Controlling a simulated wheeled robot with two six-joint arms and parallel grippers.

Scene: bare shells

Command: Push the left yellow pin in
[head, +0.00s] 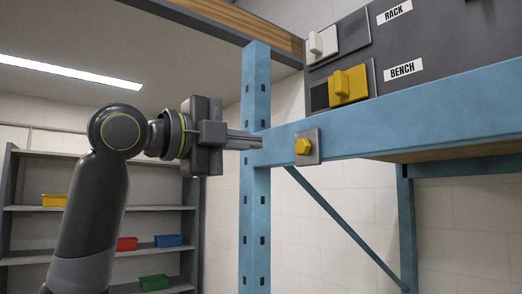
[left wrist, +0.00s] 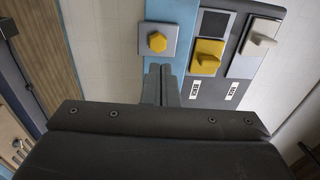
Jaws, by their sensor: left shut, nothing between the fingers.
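The yellow pin (head: 303,147) is a hexagonal knob on a small grey plate (head: 315,138), fixed on the blue beam near its joint with the blue upright. My left gripper (head: 258,141) is shut and empty, its fingers pointing right just left of the pin in the head view. In the left wrist view the fingertips (left wrist: 160,69) are just below the plate of the pin (left wrist: 157,42). A small gap seems to separate them from the pin. How far the pin stands out is hard to tell. My right gripper is in neither view.
A dark panel with a yellow handle (head: 348,85) labelled BENCH and a white handle (head: 323,42) labelled RACK sits above the blue beam (head: 430,122). The blue upright (head: 255,215) stands behind my fingers. Grey shelves (head: 100,208) with coloured bins stand at the back left.

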